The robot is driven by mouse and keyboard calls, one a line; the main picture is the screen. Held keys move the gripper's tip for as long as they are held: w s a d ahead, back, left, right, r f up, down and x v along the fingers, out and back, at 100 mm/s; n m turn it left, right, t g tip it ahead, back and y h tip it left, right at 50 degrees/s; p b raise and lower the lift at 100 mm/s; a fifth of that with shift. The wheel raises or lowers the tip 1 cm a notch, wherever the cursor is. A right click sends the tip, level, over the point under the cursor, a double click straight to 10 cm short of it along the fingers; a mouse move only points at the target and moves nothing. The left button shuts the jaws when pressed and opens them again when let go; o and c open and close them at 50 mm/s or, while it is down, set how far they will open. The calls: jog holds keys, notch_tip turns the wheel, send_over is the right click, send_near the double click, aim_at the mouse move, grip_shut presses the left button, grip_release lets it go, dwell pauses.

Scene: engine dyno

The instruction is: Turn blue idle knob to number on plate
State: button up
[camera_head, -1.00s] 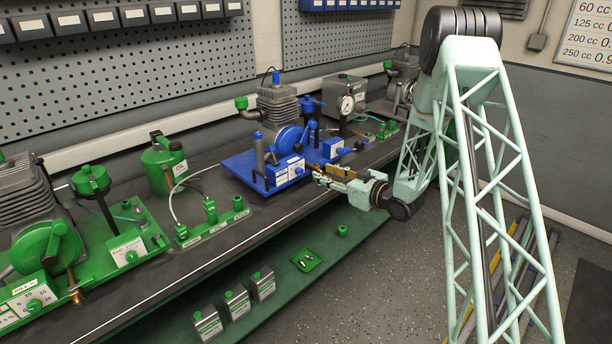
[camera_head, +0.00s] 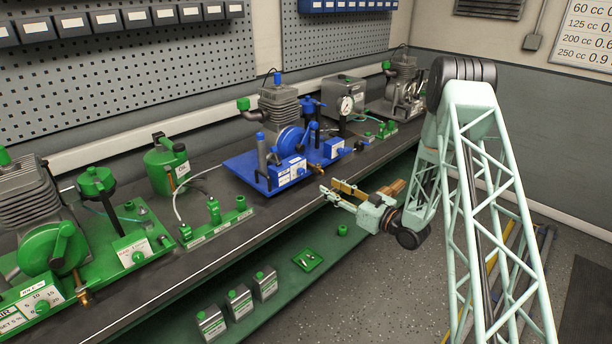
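The blue engine stand (camera_head: 237,164) is on the bench, carrying a grey finned engine with a blue flywheel cover. A white plate (camera_head: 292,172) is on the stand's front edge, with small blue parts on it. The idle knob and the plate's number are too small to make out for certain. My gripper (camera_head: 328,188) is in front of and to the right of this plate, just off the bench's front edge. Its two fingers are apart with nothing visible between them, and it touches nothing that I can see.
A green engine stand (camera_head: 115,268) is on the bench at the left, near a green oil can (camera_head: 166,168). A grey box with a gauge (camera_head: 345,104) stands behind the blue stand. Green-capped bottles (camera_head: 239,302) and a green tray (camera_head: 308,260) are on the lower shelf.

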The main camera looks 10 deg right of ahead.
aim_at(303, 173)
jog(key=shift+w+a, duration=0.1)
jog(key=shift+b+x, duration=0.85)
jog(key=shift+x, duration=5.9)
jog(key=shift+c, duration=0.7)
jog(key=c, duration=0.7)
